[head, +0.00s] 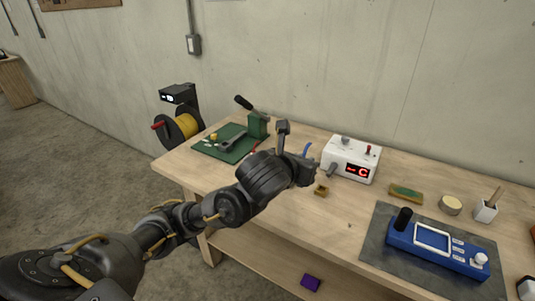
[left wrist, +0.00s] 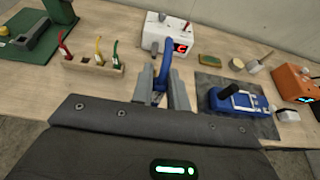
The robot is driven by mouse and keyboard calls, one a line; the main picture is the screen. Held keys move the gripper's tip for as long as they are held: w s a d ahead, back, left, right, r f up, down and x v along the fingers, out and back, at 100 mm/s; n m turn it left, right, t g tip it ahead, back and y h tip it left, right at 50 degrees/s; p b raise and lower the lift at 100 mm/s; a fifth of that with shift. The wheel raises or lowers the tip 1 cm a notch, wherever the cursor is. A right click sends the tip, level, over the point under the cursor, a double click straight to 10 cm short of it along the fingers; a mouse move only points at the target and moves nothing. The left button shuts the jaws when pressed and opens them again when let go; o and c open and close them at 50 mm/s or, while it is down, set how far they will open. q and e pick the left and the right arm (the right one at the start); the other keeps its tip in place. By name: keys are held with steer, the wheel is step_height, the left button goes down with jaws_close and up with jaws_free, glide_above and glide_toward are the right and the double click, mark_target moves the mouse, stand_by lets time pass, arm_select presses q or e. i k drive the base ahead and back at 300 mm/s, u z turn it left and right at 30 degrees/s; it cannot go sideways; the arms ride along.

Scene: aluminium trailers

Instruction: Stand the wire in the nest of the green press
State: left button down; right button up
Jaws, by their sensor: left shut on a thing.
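My left gripper (head: 306,170) is shut on a blue wire (head: 307,149) and holds it over the right-centre of the bench. In the left wrist view the wire (left wrist: 162,68) stands up from between the two fingers (left wrist: 162,90), its upper end leaning slightly right. The green press (head: 258,123), with a raised black lever, stands on a green mat at the back left of the bench, well apart from the gripper. It shows partly at the top left of the left wrist view (left wrist: 60,10). Its nest cannot be made out. My right gripper is not in view.
A wooden rack (left wrist: 92,67) holds red, yellow and green wires between press and gripper. A white box with red display (head: 351,160) stands behind the gripper. A blue device (head: 437,247) sits on a grey mat at right.

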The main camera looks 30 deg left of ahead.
mark_target(226, 149)
steer(key=u, duration=0.55)
steer(key=k, duration=0.65)
steer(key=u, duration=0.9)
steer(key=i, duration=1.45)
steer(key=z, duration=0.7)
